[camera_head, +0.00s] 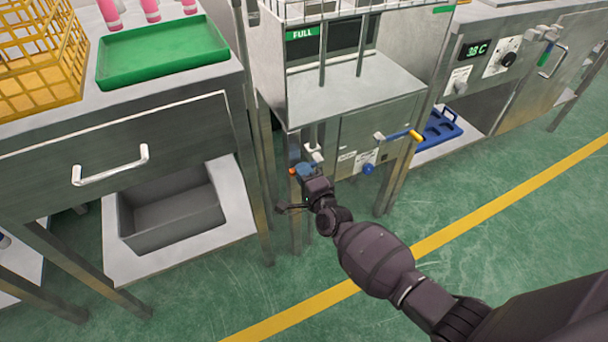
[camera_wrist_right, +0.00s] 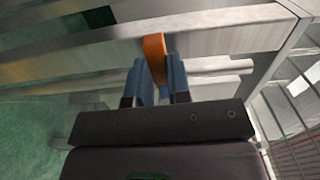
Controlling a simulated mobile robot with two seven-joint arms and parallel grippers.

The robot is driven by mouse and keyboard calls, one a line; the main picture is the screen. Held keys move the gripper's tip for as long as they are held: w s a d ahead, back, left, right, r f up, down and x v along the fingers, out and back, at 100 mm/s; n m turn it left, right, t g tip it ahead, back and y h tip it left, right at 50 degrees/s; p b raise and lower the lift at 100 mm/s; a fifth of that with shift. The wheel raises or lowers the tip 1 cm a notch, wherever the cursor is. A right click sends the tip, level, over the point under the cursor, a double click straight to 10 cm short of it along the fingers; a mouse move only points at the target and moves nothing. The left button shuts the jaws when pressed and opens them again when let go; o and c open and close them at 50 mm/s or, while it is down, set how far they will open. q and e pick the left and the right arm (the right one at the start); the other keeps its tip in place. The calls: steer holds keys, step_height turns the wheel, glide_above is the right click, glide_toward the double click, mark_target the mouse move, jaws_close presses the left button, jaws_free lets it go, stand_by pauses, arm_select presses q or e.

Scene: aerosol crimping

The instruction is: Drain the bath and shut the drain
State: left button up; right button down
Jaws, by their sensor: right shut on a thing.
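The bath is the steel tank (camera_head: 352,88) in the middle of the head view, with a green FULL sign (camera_head: 303,34) at its back left. My right gripper (camera_head: 301,170) is low at the front left of the bath's stand. It is shut on an orange handle (camera_wrist_right: 154,58), which stands upright between its blue fingers (camera_wrist_right: 160,82) in the right wrist view. Only a small part of this orange handle (camera_head: 292,171) shows in the head view. Whether the drain is open or shut cannot be told. My left gripper is not in view.
A yellow-ended lever (camera_head: 405,136) and a blue knob (camera_head: 368,169) are on the stand's front, right of my gripper. A steel bench (camera_head: 150,82) with a green tray (camera_head: 160,50) and yellow basket (camera_head: 40,60) stands left. The green floor (camera_head: 520,215) in front is clear.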

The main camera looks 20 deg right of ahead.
steer(key=shift+r, duration=0.1)
stand_by(0.5)
steer(key=c, duration=1.1)
jaws_free()
steer(key=shift+o, duration=0.2)
steer(key=shift+s, duration=0.1)
arm_select(q)
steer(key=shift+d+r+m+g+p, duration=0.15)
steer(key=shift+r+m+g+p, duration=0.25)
steer(key=shift+p, duration=0.8)
arm_select(e)
steer(key=s, duration=1)
steer(key=shift+s+d, duration=0.15)
steer(key=shift+s, duration=0.2)
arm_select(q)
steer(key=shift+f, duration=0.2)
arm_select(e)
steer(key=shift+r, duration=0.15)
